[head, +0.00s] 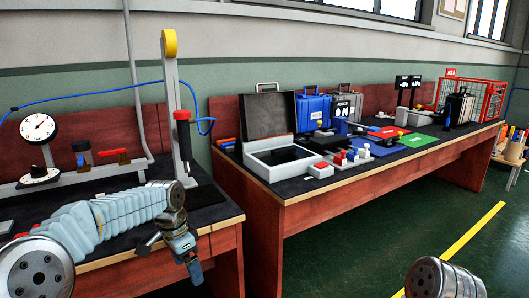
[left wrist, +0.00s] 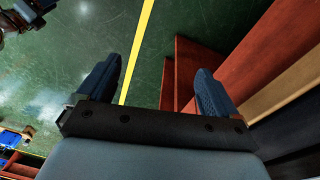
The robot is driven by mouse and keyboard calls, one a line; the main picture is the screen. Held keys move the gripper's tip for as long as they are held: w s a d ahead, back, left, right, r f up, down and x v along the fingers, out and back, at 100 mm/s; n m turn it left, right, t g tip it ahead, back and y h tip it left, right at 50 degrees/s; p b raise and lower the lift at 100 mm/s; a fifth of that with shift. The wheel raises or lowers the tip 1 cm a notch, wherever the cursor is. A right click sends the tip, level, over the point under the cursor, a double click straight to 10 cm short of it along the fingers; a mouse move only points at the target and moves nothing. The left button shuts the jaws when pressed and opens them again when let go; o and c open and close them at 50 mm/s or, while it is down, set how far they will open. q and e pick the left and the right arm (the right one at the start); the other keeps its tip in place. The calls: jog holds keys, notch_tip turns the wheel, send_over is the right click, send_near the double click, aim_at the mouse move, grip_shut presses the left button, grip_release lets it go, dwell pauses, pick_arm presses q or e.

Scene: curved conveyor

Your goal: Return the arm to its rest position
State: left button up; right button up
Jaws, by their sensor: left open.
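My left arm (head: 110,220), in a pale ribbed sleeve, reaches in from the left of the head view. My left gripper (head: 171,260) hangs at its end, in front of the front edge of the left bench (head: 195,228). In the left wrist view the gripper (left wrist: 157,78) has its two blue-grey fingers wide apart, with nothing between them. Beyond them are the green floor and red bench panels. A round metal joint of mine (head: 444,278) shows at the bottom right of the head view; the right gripper is not in view.
The right bench (head: 345,188) carries an open grey case (head: 272,135), a blue case (head: 313,112), coloured mats and a red wire cage (head: 487,98). A post with a red-handled tool (head: 183,135) stands on the left bench. Green floor (head: 385,235) with a yellow stripe is clear.

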pick_arm(q)
jog(key=s+d+f+n+h, duration=0.1)
jog(key=s+d+f+n, duration=0.15)
jog(key=f, duration=0.85)
jog(key=s+d+f+n+h, duration=0.15)
jog(key=s+d+f, duration=0.25)
jog(key=f, duration=0.7)
jog(key=s+d+f+n, duration=0.1)
jog(key=s+f+n, duration=0.2)
jog(key=s+f, duration=0.3)
jog(key=s+d+f+n, duration=0.1)
jog(key=s+f+n, duration=0.3)
jog(key=s, duration=0.9)
jog(key=x, duration=0.2)
jog(key=shift+f, duration=0.4)
